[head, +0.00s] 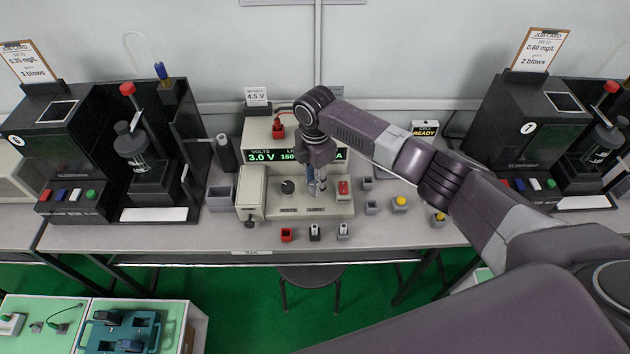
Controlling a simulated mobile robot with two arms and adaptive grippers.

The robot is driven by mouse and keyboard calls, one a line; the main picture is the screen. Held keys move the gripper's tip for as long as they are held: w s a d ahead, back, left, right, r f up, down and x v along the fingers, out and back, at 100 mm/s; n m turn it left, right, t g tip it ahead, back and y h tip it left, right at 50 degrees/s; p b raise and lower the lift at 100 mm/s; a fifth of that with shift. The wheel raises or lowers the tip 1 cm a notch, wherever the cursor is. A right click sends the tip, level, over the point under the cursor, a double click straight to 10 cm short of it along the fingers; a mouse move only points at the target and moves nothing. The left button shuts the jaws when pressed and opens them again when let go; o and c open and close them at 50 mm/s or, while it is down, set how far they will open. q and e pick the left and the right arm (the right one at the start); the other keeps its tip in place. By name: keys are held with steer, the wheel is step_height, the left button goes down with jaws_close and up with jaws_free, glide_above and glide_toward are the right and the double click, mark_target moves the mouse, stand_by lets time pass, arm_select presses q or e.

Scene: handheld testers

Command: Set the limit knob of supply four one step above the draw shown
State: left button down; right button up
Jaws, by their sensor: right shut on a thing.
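A beige power supply (258,203) stands on the bench in the middle of the head view. Its green display (263,156) reads 3.0 V on the left; the limit reading beside it starts with 150 or similar and is partly covered by my arm. A dark volts knob (288,186) is on the left of the front panel. My right gripper (317,188) reaches down from above and is shut on the limit knob, which its fingers mostly hide. A red switch (343,186) sits to the right. My left gripper is not in view.
A card (257,96) reading 4.5 V stands behind the supply. Small blocks (286,234) and cups line the bench front. Black testers numbered 6 (60,150) and 7 (525,130) flank it. A stool (310,277) stands below.

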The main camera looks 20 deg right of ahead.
steer(key=n, duration=0.6)
steer(key=shift+w+r+n, duration=0.1)
steer(key=shift+n, duration=0.2)
steer(key=n+b, duration=0.1)
steer(key=n, duration=0.4)
steer(key=shift+n, duration=0.4)
steer(key=o, duration=1)
steer(key=shift+c, duration=0.2)
steer(key=shift+o, duration=0.9)
step_height(320, 180, up, 12)
